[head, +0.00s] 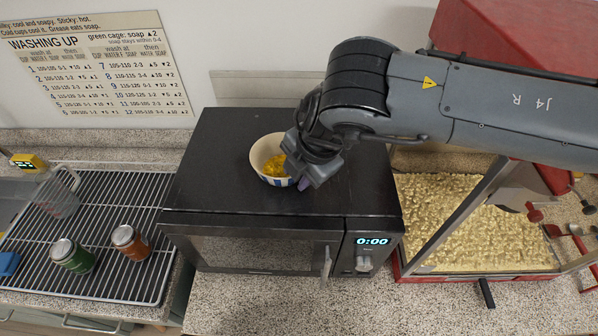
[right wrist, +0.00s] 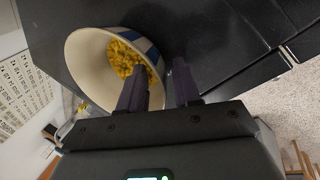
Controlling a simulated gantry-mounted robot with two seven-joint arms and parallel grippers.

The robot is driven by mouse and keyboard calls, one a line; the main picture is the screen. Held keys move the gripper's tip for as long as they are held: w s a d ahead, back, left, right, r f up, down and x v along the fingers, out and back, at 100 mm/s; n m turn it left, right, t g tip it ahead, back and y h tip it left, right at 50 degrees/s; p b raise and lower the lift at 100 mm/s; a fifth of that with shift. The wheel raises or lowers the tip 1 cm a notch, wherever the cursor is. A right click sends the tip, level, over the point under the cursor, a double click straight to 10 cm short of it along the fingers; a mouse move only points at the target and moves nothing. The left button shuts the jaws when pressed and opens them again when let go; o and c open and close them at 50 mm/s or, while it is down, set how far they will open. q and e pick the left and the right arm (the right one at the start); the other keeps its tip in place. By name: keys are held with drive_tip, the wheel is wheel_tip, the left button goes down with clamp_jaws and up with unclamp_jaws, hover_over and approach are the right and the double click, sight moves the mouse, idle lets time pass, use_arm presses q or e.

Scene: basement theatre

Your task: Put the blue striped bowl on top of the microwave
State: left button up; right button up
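The blue striped bowl (head: 273,181), cream inside with blue and white stripes outside, is on top of the black microwave (head: 222,140) and looks to rest there. Yellow food pieces lie in it. It also shows in the right wrist view (right wrist: 88,62), over the microwave's dark top (right wrist: 200,40). My right gripper (head: 302,180) is at the bowl's right rim. In the right wrist view its two fingers (right wrist: 159,88) stand apart, one over the bowl's inside and one outside, with the rim between them and a gap showing. My left gripper is not in view.
A wire rack (head: 120,200) with a green-labelled jar (head: 72,255), an orange-labelled jar (head: 130,242) and a clear jug (head: 58,192) is at left. A red popcorn machine (head: 500,35) stands at right. The microwave top left of the bowl is clear.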

drive_tip(key=b+v, duration=0.2)
drive_tip(key=v, duration=0.9)
drive_tip(key=shift+s+r+b, duration=0.2)
drive_tip(key=shift+r+b, duration=0.05)
drive_tip(key=shift+b, duration=0.05)
drive_tip(key=shift+d, duration=0.1)
drive_tip(key=shift+s, duration=0.1)
